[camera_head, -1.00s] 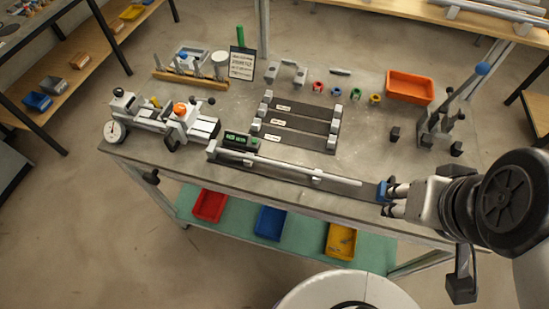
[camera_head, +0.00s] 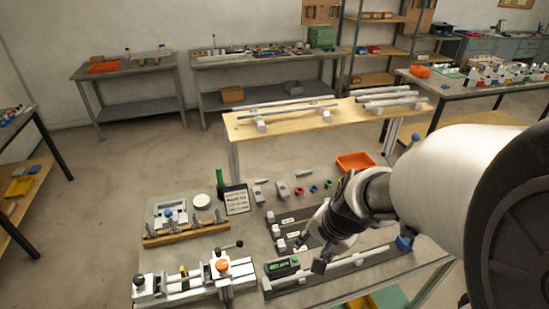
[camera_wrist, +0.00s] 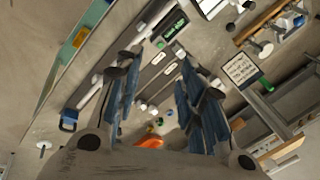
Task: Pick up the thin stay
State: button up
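Several long rods rest on grey blocks on the wooden table (camera_head: 243,130) in the head view. A slim, darker rod (camera_head: 292,106) lies along its left front, with a lighter rod (camera_head: 290,99) behind it; I cannot tell surely which is the thin stay. Thicker-looking rods (camera_head: 390,96) lie at the right. My gripper (camera_wrist: 156,75) is open and empty, with blue-padded fingers apart in the wrist view. It hangs above the grey bench, well short of the wooden table. In the head view my arm hides part of the labelled rack.
The grey bench (camera_head: 245,252) holds a clamp fixture (camera_head: 195,281), a gauge with a green display (camera_head: 282,267) and a long rail, a sign (camera_head: 236,199), and an orange tray (camera_head: 355,161). Open floor (camera_head: 130,165) lies left of the wooden table.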

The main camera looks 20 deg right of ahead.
jog(key=d+f+m+p, duration=0.3)
jog(key=d+f+m, duration=0.3)
jog(key=d+m, duration=0.15)
jog(key=b, duration=0.7)
send_over(333, 265)
jog(key=s+a, duration=0.3)
notch_tip(333, 265, down, 11)
jog(key=shift+n+g+h, duration=0.3)
jog(key=shift+n+g, duration=0.1)
jog(key=shift+n, duration=0.05)
jog(key=shift+w+a+b+x, duration=0.15)
jog(key=shift+b+x, duration=0.45)
jog(key=shift+x, duration=0.4)
jog(key=shift+w+b+x, duration=0.2)
jog(key=shift+b+x, duration=0.35)
jog(key=shift+x, duration=0.4)
jog(key=shift+w+a+b+x, duration=0.15)
jog(key=shift+b+x, duration=0.45)
jog(key=shift+x, duration=0.4)
jog(key=shift+r, duration=0.25)
jog(key=shift+c, duration=0.6)
grip_shut()
jog(key=shift+d, duration=0.1)
